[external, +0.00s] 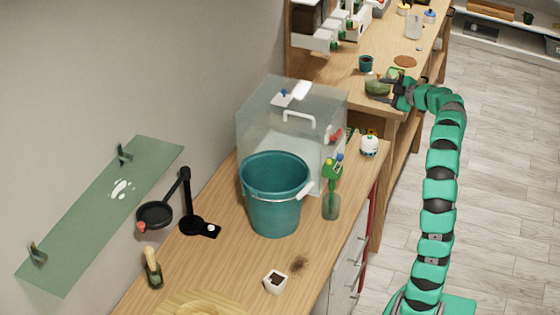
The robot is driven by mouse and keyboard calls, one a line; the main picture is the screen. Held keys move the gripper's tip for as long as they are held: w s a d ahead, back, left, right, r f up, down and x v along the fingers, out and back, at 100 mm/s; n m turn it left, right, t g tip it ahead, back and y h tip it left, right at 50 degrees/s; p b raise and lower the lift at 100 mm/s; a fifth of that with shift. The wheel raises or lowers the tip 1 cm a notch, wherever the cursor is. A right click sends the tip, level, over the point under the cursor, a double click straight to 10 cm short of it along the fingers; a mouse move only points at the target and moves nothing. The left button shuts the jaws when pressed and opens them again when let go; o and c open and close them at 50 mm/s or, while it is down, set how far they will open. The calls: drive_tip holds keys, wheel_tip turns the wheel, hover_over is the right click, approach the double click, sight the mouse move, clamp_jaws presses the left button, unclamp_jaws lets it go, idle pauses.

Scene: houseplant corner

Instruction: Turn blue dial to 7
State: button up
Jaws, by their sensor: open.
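My arm reaches up the right side to the far wooden bench (345,65). My gripper (396,88) is open at that bench's right edge, right beside a dark green bowl-like item (377,89). I cannot tell whether they touch. No dial with readable numbers shows. Small blue parts show on the lid of the clear box (262,120), on a green-topped bottle (331,195) and on a small item (430,16) at the back. I cannot tell which, if any, is the blue dial.
A teal bucket (273,200), a black lamp-like stand (188,205), a small white pot (276,281) and a white round item (369,146) stand on the near bench. A dark cup (366,63) and a brown disc (405,61) are near my gripper. The floor at right is clear.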

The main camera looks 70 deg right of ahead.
approach(340, 157)
drive_tip(key=s, duration=0.6)
drive_tip(key=x, duration=0.9)
drive_tip(key=b+x, duration=0.1)
drive_tip(key=x, duration=0.3)
drive_tip(key=shift+w+a, duration=0.25)
drive_tip(key=shift+w, duration=0.3)
drive_tip(key=c, duration=1)
